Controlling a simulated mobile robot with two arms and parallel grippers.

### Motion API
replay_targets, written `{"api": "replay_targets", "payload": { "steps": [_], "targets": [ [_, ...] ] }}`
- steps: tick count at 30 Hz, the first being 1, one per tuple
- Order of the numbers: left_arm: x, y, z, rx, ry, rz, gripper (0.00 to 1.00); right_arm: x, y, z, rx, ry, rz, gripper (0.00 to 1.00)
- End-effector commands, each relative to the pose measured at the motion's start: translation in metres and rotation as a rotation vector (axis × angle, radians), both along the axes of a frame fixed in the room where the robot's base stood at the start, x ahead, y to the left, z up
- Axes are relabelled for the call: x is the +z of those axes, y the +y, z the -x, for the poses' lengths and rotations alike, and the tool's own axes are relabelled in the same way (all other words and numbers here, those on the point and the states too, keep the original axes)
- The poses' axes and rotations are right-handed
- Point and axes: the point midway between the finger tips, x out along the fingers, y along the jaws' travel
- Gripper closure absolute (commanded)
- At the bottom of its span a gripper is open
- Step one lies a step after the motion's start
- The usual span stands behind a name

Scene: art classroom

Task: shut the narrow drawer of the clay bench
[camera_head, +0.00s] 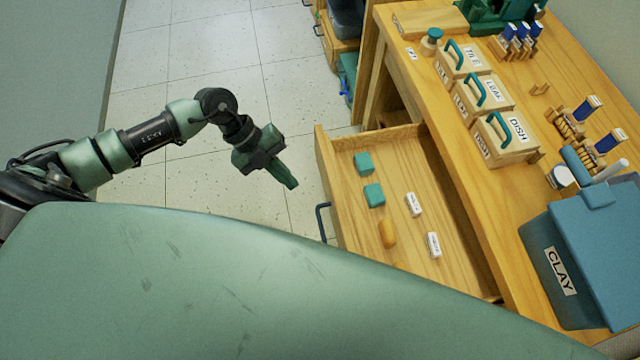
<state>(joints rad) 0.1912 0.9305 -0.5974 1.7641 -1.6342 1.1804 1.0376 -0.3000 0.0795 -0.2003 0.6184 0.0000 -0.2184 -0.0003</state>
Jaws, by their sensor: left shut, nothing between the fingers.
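The narrow drawer (349,171) of the clay bench (405,112) stands pulled out to the left of the bench. Its dark handle (321,222) is on the front panel, facing left. Inside lie two teal blocks, two white labelled pieces and a tan rounded piece. The drawer's near end is hidden behind my own green body. My left gripper (291,184) is shut and empty. In the picture it is left of the drawer front, over the floor and apart from the drawer. My right gripper is not in view.
On the bench top stand three lidded wooden boxes (506,139) labelled TILE, LEAF and DISH, a blue CLAY bin (575,262), and several blue-tagged tools (590,108). The tiled floor (215,65) left of the bench is clear.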

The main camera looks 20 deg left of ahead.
Motion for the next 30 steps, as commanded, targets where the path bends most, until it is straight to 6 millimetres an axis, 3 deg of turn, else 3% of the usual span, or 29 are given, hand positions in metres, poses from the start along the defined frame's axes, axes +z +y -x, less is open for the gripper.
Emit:
{"api": "replay_targets", "payload": {
  "steps": [8,16,30],
  "targets": [
    [-0.047,-0.038,0.003,0.001,0.002,0.005,1.0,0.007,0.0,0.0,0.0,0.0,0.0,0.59],
    [-0.046,-0.065,-0.017,0.0,-0.001,0.003,1.0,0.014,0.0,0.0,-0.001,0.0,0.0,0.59],
    [-0.047,-0.069,-0.02,0.001,-0.002,0.002,1.0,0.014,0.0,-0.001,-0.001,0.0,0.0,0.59]
  ]
}}
